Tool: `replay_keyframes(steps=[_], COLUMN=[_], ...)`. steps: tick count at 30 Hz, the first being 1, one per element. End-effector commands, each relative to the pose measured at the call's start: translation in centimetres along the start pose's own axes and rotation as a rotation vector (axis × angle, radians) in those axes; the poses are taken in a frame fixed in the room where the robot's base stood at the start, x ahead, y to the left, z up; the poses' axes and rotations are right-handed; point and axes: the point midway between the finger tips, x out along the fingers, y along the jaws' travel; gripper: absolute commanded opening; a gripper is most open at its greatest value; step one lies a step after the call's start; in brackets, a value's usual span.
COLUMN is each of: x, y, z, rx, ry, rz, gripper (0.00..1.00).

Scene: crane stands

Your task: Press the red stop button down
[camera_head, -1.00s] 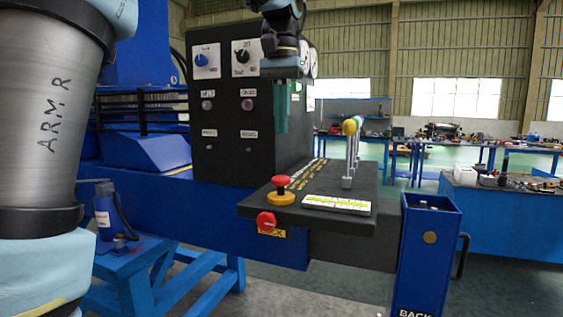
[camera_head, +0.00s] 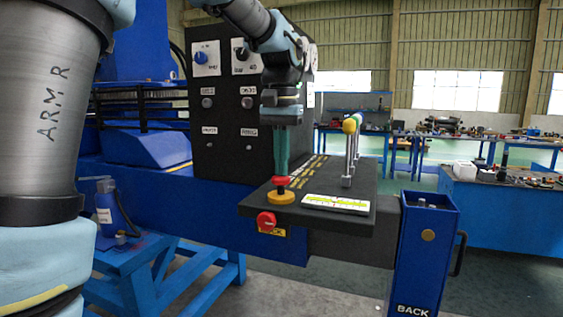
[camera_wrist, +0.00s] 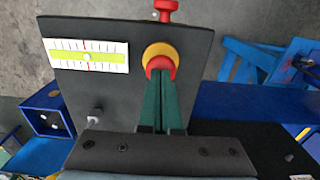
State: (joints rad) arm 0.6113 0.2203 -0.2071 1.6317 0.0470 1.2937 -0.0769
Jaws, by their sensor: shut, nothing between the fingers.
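The red stop button (camera_head: 281,182) sits on a yellow round base (camera_head: 280,197) near the left front of the black console top. My gripper (camera_head: 281,173) points straight down with its green fingers shut and empty. In the head view the fingertips are at the button's top and overlap it. In the wrist view the shut fingertips (camera_wrist: 160,76) reach the red cap (camera_wrist: 161,66), and its yellow base (camera_wrist: 160,50) shows around it. Whether the tips touch the cap, and whether it is pressed in, I cannot tell.
A red knob (camera_head: 266,221) sticks out of the console's front edge below the button. A white and yellow level gauge (camera_head: 337,203) lies to the right. Upright levers (camera_head: 349,150) stand behind it. The black panel (camera_head: 230,115) rises behind the gripper.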

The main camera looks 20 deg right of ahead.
Motion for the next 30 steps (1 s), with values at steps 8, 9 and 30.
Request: replay_keyframes(steps=[8,9,30], x=[2.0,2.1,-3.3], y=[0.0,0.0,-0.3], z=[0.0,0.0,-0.9], rx=[0.0,0.0,0.0], ry=[-0.003,-0.004,0.009], rz=[0.0,0.0,0.0], gripper=[0.0,0.0,0.0])
